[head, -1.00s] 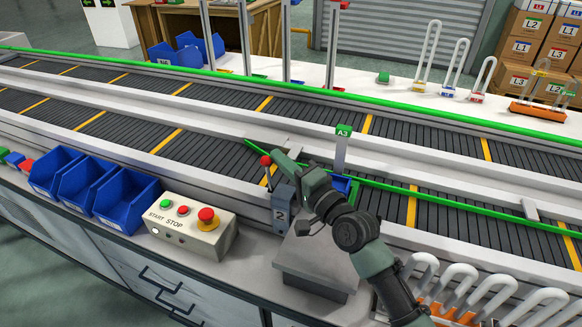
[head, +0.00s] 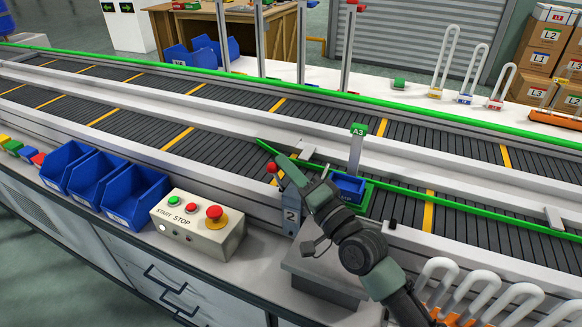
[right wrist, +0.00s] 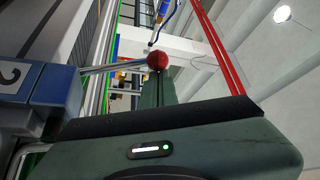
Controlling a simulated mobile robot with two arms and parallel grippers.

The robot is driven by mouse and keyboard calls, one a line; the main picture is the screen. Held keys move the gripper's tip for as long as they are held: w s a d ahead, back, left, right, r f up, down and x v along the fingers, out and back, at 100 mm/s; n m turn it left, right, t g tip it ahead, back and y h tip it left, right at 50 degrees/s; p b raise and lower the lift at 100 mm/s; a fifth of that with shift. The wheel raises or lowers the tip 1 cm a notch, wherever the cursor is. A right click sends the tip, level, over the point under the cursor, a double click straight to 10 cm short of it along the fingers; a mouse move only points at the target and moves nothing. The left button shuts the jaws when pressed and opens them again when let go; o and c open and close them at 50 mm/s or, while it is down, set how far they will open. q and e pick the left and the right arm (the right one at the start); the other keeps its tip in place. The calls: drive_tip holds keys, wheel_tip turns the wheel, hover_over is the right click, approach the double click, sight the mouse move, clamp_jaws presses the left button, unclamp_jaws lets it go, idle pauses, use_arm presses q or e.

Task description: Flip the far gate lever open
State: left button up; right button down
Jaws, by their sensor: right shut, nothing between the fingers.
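The gate lever is a short metal stem with a red ball knob (head: 271,167), on a blue-grey box marked 2 (head: 290,217) at the near edge of the conveyor. The stem leans to the left. My right gripper (head: 281,158) is shut and empty, with its fingertips right beside the knob. In the right wrist view the red knob (right wrist: 157,61) shows at the tips of the closed fingers (right wrist: 158,88), and its stem runs left. I cannot tell if they touch. My left gripper is not in view.
A blue bin (head: 348,187) is on the near belt beside the A3 sign (head: 358,130). A START STOP box (head: 198,225) and blue bins (head: 135,195) stand left of the lever. White padlock-like loops (head: 480,290) are at the lower right. A green bar (head: 460,205) runs along the belt.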

sight(273, 174)
drive_tip(key=s, duration=0.1)
drive_tip(key=s+a+f, duration=0.1)
drive_tip(key=s, duration=0.1)
drive_tip(key=shift+a+f+p, duration=0.25)
drive_tip(key=shift+p, duration=0.1)
drive_tip(key=shift+s+a+f, duration=0.3)
drive_tip(key=shift+s+f, duration=0.25)
drive_tip(key=shift+f, duration=0.15)
drive_tip(key=shift+s+a+f, duration=0.3)
drive_tip(key=shift+s+f, duration=0.25)
drive_tip(key=shift+f, duration=0.15)
drive_tip(key=shift+s+f, duration=0.1)
drive_tip(key=r+v, duration=0.1)
drive_tip(key=v, duration=0.3)
drive_tip(key=r+b+v, duration=0.1)
drive_tip(key=v, duration=0.3)
drive_tip(key=r+b+v, duration=0.1)
drive_tip(key=v, duration=0.3)
drive_tip(key=shift+s+d+f, duration=0.2)
drive_tip(key=shift+s+d, duration=0.2)
drive_tip(key=shift+s, duration=0.2)
